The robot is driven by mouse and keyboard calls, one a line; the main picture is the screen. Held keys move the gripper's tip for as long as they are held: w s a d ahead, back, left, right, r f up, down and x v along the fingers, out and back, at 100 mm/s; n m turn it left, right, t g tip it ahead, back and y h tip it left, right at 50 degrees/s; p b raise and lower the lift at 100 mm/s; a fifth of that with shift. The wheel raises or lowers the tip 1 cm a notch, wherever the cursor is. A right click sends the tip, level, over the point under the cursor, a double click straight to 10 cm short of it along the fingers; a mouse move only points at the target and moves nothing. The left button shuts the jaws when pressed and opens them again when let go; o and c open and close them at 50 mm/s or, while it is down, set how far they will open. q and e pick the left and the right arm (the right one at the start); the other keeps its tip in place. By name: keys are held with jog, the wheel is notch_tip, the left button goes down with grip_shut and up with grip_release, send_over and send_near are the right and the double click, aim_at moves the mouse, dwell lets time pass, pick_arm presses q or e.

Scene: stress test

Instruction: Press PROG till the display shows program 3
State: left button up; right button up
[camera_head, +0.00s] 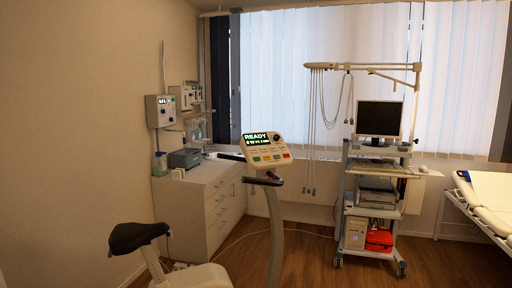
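An exercise bike stands in the lower middle of the head view, with a cream console (267,150) on top of its column. The console's dark display (257,139) shows "READY" in its upper line; the smaller line below is too small to read surely. Under and beside the display are several coloured buttons, among them green, red and yellow ones (268,157). Their labels are too small to read, so I cannot tell which one is PROG. Neither of my grippers is in view.
The bike's black saddle (137,237) is at the lower left, its dark handlebar (263,181) below the console. A drawer cabinet (198,205) stands behind left. A wheeled equipment cart (372,205) and a bed (485,200) are at the right. Wooden floor between bike and cart is clear.

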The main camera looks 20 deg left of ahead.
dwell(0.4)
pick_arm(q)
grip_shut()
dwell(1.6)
